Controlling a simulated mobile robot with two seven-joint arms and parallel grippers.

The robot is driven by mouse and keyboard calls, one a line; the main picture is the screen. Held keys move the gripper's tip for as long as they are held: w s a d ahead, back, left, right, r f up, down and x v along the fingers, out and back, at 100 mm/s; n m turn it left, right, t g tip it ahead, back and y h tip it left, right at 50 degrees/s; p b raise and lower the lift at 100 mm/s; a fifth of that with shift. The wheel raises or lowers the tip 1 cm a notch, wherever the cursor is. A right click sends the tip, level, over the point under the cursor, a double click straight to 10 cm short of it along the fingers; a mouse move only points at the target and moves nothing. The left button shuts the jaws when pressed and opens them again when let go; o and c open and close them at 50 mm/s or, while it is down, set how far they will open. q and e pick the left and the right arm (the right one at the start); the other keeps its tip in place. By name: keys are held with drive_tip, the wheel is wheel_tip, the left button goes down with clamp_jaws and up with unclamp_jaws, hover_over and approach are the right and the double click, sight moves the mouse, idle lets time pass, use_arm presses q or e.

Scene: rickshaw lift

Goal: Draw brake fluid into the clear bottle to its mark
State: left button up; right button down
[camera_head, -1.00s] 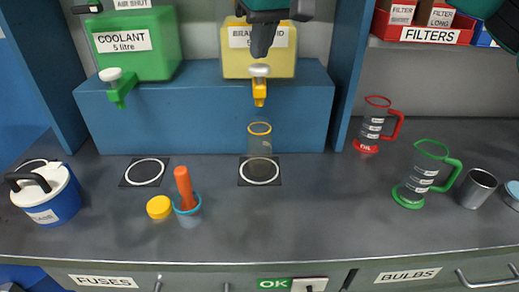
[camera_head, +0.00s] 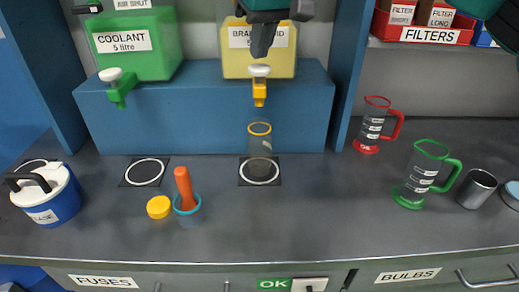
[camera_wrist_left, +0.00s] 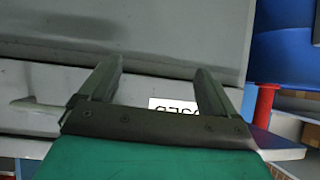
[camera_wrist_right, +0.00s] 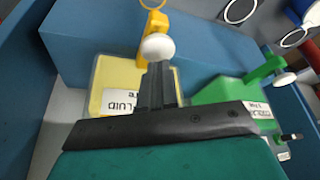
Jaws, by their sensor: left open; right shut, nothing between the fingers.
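The clear bottle (camera_head: 259,140) with a yellow-orange rim stands upright on a ringed black pad (camera_head: 259,180). It is under the yellow tap (camera_head: 259,92) of the brake fluid tank (camera_head: 236,66); its mark and fluid level are too small to tell. My right gripper (camera_head: 260,52) is shut and empty, its fingertips at the tap's white knob (camera_head: 259,70). In the right wrist view the fingertips (camera_wrist_right: 158,70) meet the white knob (camera_wrist_right: 158,46); I cannot tell if they press it. My left gripper (camera_wrist_left: 155,85) is open and empty, outside the head view.
A coolant tank (camera_head: 140,45) with a green tap (camera_head: 119,90) stands left. A blue tub (camera_head: 48,195), yellow lid (camera_head: 158,207) and small cup with an orange stick (camera_head: 186,190) are on the bench. Red (camera_head: 375,125) and green (camera_head: 422,175) jugs and a metal cup (camera_head: 477,188) stand right.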

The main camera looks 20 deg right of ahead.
drive_tip(key=shift+f, duration=0.2)
idle(0.5)
drive_tip(key=shift+f+b, duration=0.7)
drive_tip(key=shift+f, duration=0.45)
idle(6.2)
